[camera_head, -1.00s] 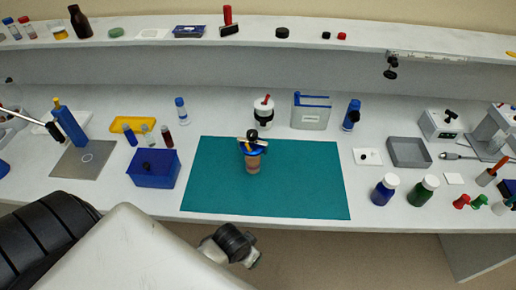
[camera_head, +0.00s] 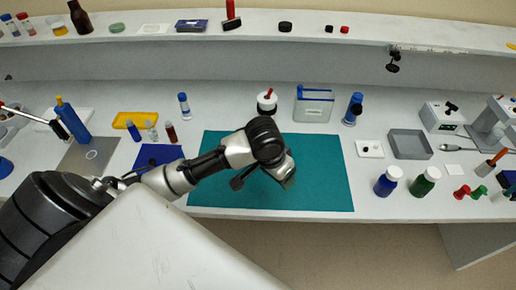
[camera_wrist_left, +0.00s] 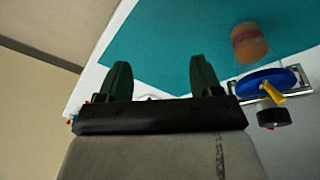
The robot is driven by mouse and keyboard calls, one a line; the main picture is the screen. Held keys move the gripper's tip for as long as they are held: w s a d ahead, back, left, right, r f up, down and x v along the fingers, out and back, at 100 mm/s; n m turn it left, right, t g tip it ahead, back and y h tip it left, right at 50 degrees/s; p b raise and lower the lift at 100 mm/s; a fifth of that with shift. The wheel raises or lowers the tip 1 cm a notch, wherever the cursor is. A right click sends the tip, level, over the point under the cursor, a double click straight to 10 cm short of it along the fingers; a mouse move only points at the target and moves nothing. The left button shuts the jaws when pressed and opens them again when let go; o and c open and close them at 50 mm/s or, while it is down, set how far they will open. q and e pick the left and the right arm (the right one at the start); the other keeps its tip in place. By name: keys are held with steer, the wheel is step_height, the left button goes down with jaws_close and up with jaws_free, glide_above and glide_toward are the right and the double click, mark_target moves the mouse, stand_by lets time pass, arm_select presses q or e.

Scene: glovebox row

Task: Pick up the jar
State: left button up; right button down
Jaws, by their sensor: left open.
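The jar (camera_wrist_left: 248,43) shows in the left wrist view at the upper right, with an orange-brown body over the teal mat. Its blue round lid (camera_wrist_left: 258,84) has a yellow lever, a black knob and a metal frame by it. In the head view my left arm hides the jar. My left gripper (camera_wrist_left: 160,80) is open, with nothing between its two dark fingers. The jar lies to the right of the fingers in the wrist view, apart from them. My right gripper is not in view.
The teal mat (camera_head: 325,190) is otherwise clear.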

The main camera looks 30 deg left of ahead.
arm_select(q)
steer(key=w+a+r+n+g+y, duration=0.15)
steer(key=w+a+r+n, duration=0.4)
steer(key=a+r, duration=0.7)
steer(key=shift+m, duration=0.65)
steer(key=f, duration=0.1)
steer(key=w+f, duration=0.1)
steer(key=f, duration=0.1)
steer(key=w+f+p, duration=0.1)
steer(key=f, duration=0.1)
steer(key=shift+w+d, duration=0.15)
steer(key=shift+d, duration=0.05)
steer(key=f, duration=0.1)
steer(key=f+p, duration=0.1)
steer(key=f, duration=0.1)
steer(key=f+p, duration=0.1)
steer(key=f, duration=0.1)
steer(key=shift+w, duration=0.4)
steer(key=shift+f, duration=0.25)
steer(key=shift+r, duration=0.1)
jaws_close()
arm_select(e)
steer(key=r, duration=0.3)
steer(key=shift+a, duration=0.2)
